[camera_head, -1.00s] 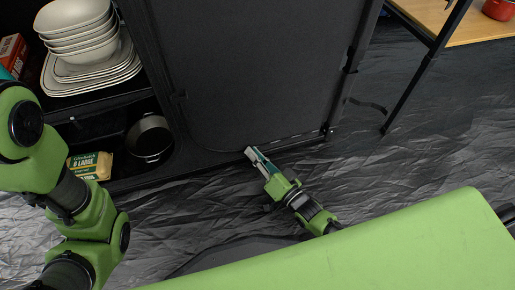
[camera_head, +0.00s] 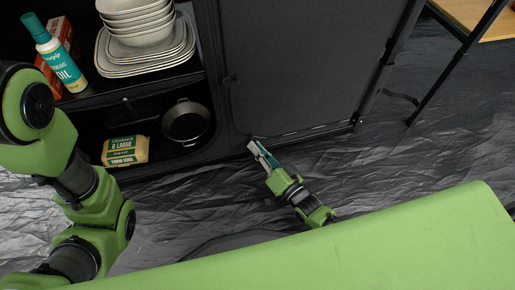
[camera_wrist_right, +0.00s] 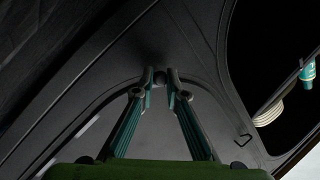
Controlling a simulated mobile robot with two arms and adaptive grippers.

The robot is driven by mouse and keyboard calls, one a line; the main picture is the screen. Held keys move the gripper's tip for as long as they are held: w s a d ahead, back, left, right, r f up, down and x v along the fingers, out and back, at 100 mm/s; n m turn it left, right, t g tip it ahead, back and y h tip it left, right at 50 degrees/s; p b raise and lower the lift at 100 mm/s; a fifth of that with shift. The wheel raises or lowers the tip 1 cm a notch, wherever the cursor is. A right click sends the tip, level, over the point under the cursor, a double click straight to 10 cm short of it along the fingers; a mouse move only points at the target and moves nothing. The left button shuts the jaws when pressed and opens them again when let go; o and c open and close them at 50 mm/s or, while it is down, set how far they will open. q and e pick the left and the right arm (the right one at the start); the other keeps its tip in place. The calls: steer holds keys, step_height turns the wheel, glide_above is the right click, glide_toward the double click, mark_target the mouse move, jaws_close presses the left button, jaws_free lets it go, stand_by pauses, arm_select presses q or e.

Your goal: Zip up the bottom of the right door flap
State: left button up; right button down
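The right door flap (camera_head: 300,65) is a dark panel that hangs closed, with its curved lower-left corner close to the shelf opening. A seam with a thin pale line (camera_head: 318,130) runs along its bottom edge. My right gripper (camera_head: 254,147) is at this bottom edge, near the lower-left corner. In the right wrist view its fingertips (camera_wrist_right: 160,76) nearly meet around a small dark rounded piece, which looks like the zipper pull. The flap's curved seam runs just beyond the tips. My left arm is at the left of the head view, and its gripper is out of view.
Left of the flap, open shelves hold stacked bowls and plates (camera_head: 148,50), an oil bottle (camera_head: 58,62), a black pan (camera_head: 186,122) and an egg carton (camera_head: 125,151). A wooden table (camera_head: 490,18) stands at upper right. The dark crinkled groundsheet (camera_head: 390,155) is clear to the right.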

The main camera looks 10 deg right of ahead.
steer(key=c, duration=2.1)
jaws_free()
steer(key=shift+s+a, duration=0.1)
steer(key=shift+a, duration=0.2)
steer(key=shift+o, duration=0.4)
steer(key=shift+d, duration=0.1)
steer(key=v, duration=1.2)
steer(key=shift+f, duration=0.1)
